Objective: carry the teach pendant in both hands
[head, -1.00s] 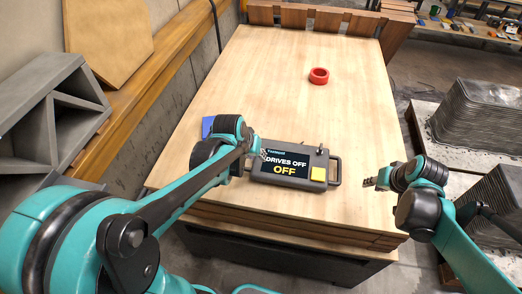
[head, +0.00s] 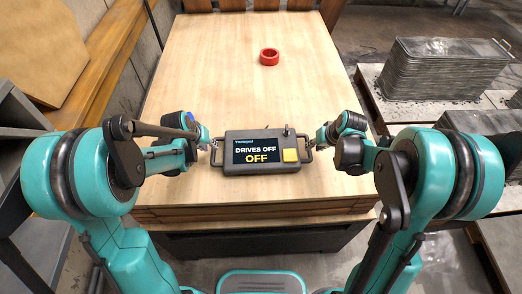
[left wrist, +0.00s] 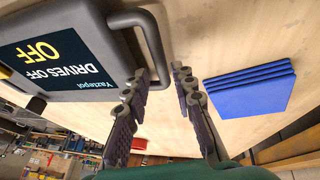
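The teach pendant (head: 262,165), dark grey with a "DRIVES OFF" screen, a yellow button and a handle on each side, lies on the wooden table near its front edge. My left gripper (head: 214,146) is at its left handle. In the left wrist view, the left gripper (left wrist: 160,76) is open, its fingers on either side of the handle bar (left wrist: 151,38) with a visible gap. My right gripper (head: 311,143) is at the right handle; its fingers are too small to tell open from shut.
A red ring (head: 269,57) lies farther back on the wooden table (head: 215,75). A stack of blue sheets (left wrist: 250,88) lies beside the left gripper. Stacked grey pieces (head: 440,65) stand off the table at right. The table's middle is clear.

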